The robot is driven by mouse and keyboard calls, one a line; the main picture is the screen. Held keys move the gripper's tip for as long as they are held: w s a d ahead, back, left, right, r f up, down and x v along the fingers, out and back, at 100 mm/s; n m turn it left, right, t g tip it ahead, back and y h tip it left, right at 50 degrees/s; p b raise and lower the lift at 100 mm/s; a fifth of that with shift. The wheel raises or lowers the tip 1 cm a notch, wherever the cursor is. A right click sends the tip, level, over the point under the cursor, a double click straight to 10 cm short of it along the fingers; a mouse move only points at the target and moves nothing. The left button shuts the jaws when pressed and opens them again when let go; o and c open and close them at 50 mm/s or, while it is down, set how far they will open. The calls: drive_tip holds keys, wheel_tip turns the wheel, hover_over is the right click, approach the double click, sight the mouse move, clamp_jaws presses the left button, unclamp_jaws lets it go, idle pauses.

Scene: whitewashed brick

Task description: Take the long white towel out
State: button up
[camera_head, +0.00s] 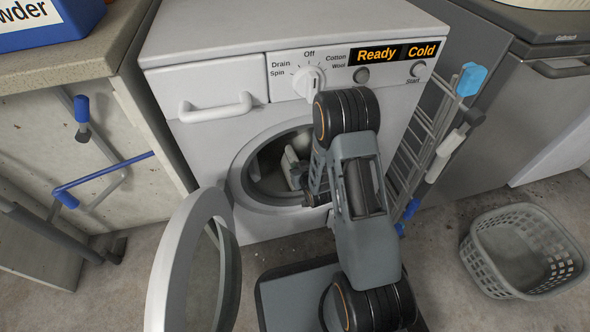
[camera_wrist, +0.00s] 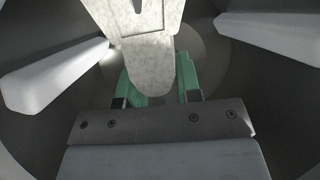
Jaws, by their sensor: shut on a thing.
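The long white towel (camera_wrist: 150,62) is a pale, speckled strip in the wrist view. It reaches from the top edge down between the green fingers of my gripper (camera_wrist: 160,84), which is shut on it. The head view shows my gripper inside the drum opening (camera_head: 262,168) of the white washing machine (camera_head: 205,145), largely hidden by the arm. A pale patch, perhaps the towel, shows in the drum at the head view. The round door (camera_head: 168,272) stands open to the left.
White drum paddles flank the gripper at left (camera_wrist: 52,76) and right (camera_wrist: 275,36). A grey laundry basket (camera_head: 480,262) stands on the floor at right. A folded drying rack (camera_head: 432,150) leans by the machine's right side. A blue powder box (camera_head: 50,28) is on the left counter.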

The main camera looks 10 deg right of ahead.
clamp_jaws()
drive_tip(key=shift+r, duration=0.15)
